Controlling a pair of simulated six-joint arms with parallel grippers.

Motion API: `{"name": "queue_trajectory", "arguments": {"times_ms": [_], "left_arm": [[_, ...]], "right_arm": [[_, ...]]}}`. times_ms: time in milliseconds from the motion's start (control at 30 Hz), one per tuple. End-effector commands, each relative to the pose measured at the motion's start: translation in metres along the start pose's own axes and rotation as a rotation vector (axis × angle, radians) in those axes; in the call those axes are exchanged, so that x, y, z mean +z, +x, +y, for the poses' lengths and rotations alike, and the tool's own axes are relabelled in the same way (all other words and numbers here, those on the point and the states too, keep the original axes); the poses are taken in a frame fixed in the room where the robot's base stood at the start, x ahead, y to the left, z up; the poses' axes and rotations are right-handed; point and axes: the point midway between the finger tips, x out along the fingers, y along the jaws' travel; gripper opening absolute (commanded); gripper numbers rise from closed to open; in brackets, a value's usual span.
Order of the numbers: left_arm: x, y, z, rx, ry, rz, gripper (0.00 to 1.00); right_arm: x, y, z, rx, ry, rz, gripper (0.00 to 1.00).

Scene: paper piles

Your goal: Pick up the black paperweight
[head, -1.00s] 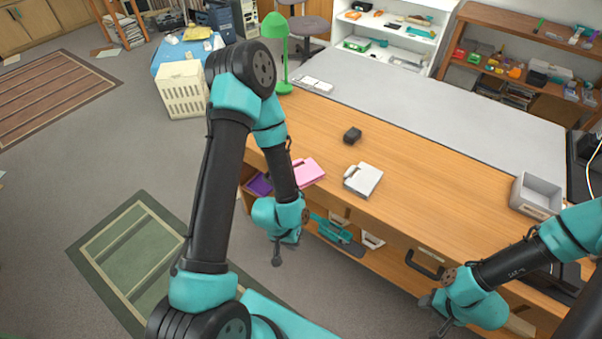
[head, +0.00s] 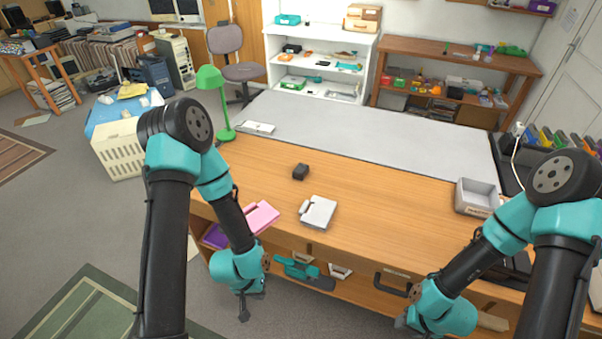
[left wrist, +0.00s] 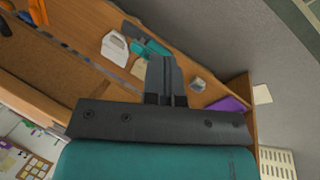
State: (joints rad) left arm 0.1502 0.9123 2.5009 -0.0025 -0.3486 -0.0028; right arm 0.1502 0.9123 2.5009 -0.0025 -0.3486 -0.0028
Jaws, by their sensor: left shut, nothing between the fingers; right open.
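The black paperweight, a small dark block (head: 300,171), sits on the wooden desk top (head: 390,195), behind a white pile (head: 318,213). Nothing touches it. My left gripper (head: 244,308) hangs in front of the desk, below the level of its top, well away from the block. It is shut and empty; its closed fingers also show in the left wrist view (left wrist: 163,77). My right gripper (head: 403,322) is low in front of the desk at the right. It is open, its fingers partly hidden. I cannot make out the black block in the left wrist view.
A pink pile (head: 262,216) lies at the desk's front left edge. A green lamp (head: 225,130) stands at the back left. A grey tray (head: 477,197) is at the right. Teal tools (head: 303,272) and a purple folder (head: 215,236) are under the top. The middle top is clear.

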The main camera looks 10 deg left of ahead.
Motion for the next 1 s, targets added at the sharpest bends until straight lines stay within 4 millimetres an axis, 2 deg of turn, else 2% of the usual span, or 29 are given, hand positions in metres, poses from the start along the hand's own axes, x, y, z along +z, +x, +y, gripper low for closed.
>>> {"name": "queue_trajectory", "arguments": {"times_ms": [167,1000], "left_arm": [[0.0,0.0,0.0,0.0,0.0,0.0,0.0],[0.0,0.0,0.0,0.0,0.0,0.0,0.8]], "right_arm": [[0.0,0.0,0.0,0.0,0.0,0.0,0.43],[0.0,0.0,0.0,0.0,0.0,0.0,0.43]]}}
